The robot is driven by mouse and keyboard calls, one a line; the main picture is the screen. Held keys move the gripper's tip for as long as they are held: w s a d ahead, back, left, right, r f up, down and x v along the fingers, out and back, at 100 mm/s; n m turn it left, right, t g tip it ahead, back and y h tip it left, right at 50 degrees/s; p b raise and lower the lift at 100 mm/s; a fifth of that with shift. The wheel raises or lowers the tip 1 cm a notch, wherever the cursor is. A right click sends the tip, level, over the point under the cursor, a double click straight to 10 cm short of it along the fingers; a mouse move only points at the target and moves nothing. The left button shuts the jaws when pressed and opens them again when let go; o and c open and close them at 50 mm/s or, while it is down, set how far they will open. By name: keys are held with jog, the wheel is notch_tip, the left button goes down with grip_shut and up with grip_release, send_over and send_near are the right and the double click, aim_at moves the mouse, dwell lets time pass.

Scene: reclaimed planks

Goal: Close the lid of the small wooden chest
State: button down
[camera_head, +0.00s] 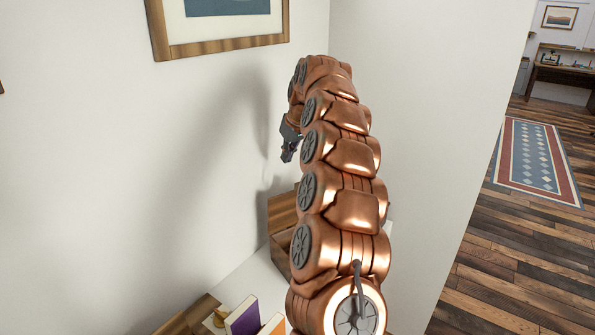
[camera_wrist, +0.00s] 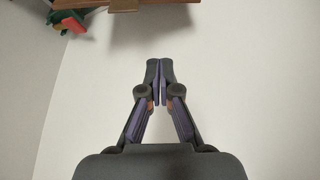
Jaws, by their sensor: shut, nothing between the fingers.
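The small wooden chest (camera_head: 280,256) stands on a white surface against the wall in the head view, mostly hidden behind my copper arm. A lighter wooden panel, which looks like its raised lid (camera_head: 281,211), stands upright above the box. My gripper (camera_head: 288,157) is shut and empty, pointing down in the air above the chest, apart from it. In the wrist view my gripper (camera_wrist: 159,64) shows its fingertips together. A wooden edge (camera_wrist: 170,5), seemingly part of the chest, crosses the top of that view.
A purple book (camera_head: 242,317) and an orange one (camera_head: 273,326) stand in a wooden holder at the front. The white tabletop (camera_head: 252,282) is bare between them and the chest. A framed picture (camera_head: 218,48) hangs above. A rug (camera_head: 538,165) lies on the floor at right.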

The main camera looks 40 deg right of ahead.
aim_at(298, 189)
jog(key=shift+h, duration=0.3)
jog(key=shift+w+d+f+p, duration=0.1)
jog(key=shift+d+f+p, duration=0.6)
jog(key=shift+f, duration=0.75)
jog(key=shift+w+d+f+p, duration=0.15)
jog(key=shift+d+f+p, duration=0.55)
jog(key=shift+f, duration=0.75)
jog(key=shift+w+d+f+p, duration=0.1)
jog(key=shift+d+f+p, duration=0.6)
jog(key=shift+f, duration=0.75)
jog(key=shift+a, duration=0.1)
jog(key=shift+s+f+t, duration=0.15)
jog(key=shift+t, duration=0.15)
